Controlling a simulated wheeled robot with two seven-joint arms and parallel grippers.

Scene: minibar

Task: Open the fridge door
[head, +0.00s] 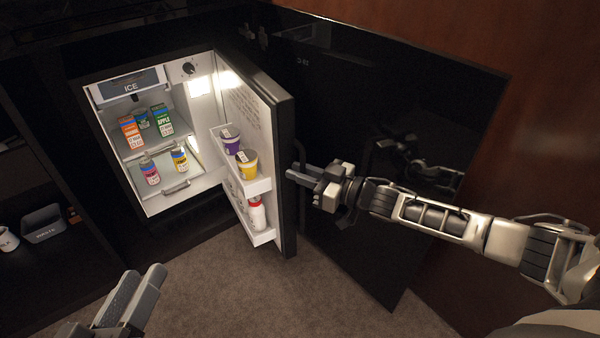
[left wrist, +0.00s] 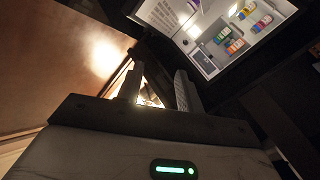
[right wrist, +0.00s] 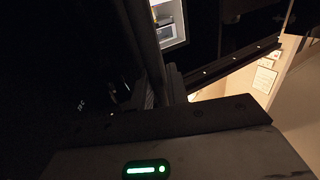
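The minibar fridge (head: 165,195) stands with its door (head: 288,150) swung wide open, the shelved inner face toward the left. A dark upright handle (head: 301,150) shows faintly on the door's outer side. My right gripper (head: 298,174) is at that outer side, its fingertips by the handle. In the right wrist view a dark bar (right wrist: 145,40) runs down to the fingers (right wrist: 160,88); whether they are closed on it is too dark to tell. My left gripper (head: 138,285) is open and empty, low at the left front; its parted fingers also show in the left wrist view (left wrist: 158,90).
Cartons and cans (head: 163,120) stand inside the fridge. The door shelves hold a purple cup (head: 231,138), a yellow cup (head: 247,163) and a bottle (head: 257,213). A dark panel (head: 385,120) stands right of the door. Carpet (head: 230,300) is clear below.

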